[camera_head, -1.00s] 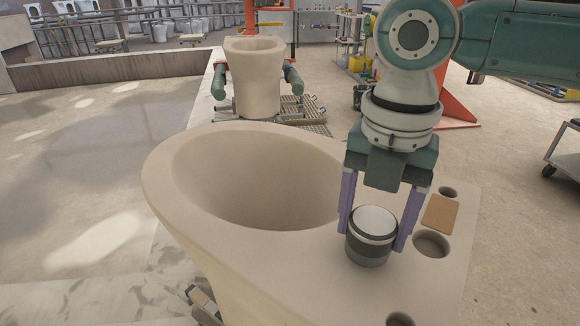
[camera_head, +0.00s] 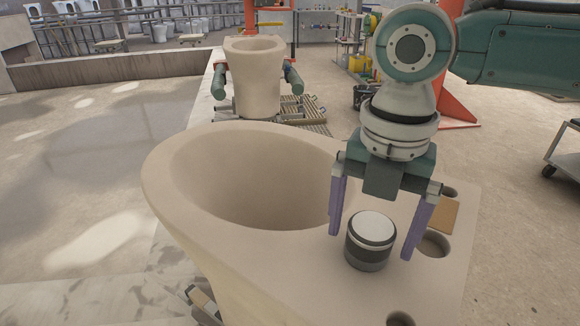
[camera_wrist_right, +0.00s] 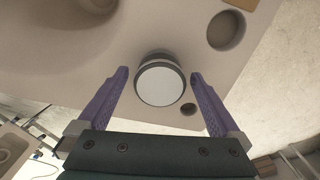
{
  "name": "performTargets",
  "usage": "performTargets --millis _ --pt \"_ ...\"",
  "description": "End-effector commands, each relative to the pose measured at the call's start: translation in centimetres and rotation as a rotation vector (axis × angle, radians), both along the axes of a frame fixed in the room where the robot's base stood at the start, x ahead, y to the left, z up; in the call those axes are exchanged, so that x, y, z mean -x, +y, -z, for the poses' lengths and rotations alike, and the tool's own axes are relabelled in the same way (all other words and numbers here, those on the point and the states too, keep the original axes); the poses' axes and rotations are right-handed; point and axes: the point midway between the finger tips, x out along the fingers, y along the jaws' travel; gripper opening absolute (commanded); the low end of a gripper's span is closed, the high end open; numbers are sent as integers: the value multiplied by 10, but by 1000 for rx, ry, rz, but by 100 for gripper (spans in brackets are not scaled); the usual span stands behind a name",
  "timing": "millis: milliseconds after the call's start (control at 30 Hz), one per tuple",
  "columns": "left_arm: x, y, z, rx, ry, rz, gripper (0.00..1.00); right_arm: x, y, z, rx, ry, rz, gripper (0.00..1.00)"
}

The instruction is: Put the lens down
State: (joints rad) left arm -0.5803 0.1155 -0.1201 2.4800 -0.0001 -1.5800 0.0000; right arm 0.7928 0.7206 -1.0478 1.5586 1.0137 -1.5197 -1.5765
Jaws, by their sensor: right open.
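The lens (camera_head: 370,240) is a short dark-banded cylinder with a pale top. It stands upright on the flat rear deck of the beige toilet-shaped piece (camera_head: 290,262), between the bowl opening and a round hole. In the right wrist view the lens (camera_wrist_right: 161,82) shows its pale round face between the fingers. My right gripper (camera_head: 370,240) is open around the lens, with a gap on both sides and no finger touching it. It also shows open in the right wrist view (camera_wrist_right: 161,95). My left gripper is not in view.
A tan rectangular piece (camera_head: 443,215) lies on the deck near the round hole (camera_head: 434,244). Another hole (camera_head: 401,319) is at the front edge. A second beige piece (camera_head: 254,85) stands behind between green rollers. A cart (camera_head: 565,150) is at the right.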

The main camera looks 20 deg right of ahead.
Motion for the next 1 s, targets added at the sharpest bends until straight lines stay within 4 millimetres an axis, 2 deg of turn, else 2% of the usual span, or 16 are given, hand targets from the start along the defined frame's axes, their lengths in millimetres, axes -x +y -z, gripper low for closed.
performTargets --millis 167,500,667,767,833,933,1000 --pt "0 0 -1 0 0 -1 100 -1 0 -23 0 -5 0 100" --pt "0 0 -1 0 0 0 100 -2 0 -97 -1 -6 1 100" --pt "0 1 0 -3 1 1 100 -1 0 -117 -2 -2 2 100" --pt "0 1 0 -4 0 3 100 2 6 -115 -8 -3 13 100" --pt "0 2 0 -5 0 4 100 6 18 -104 -23 -10 51 100" --pt "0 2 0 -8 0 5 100 20 47 -76 -80 -32 166 100" --pt "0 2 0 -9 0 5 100 33 71 -57 -146 -51 304 100"
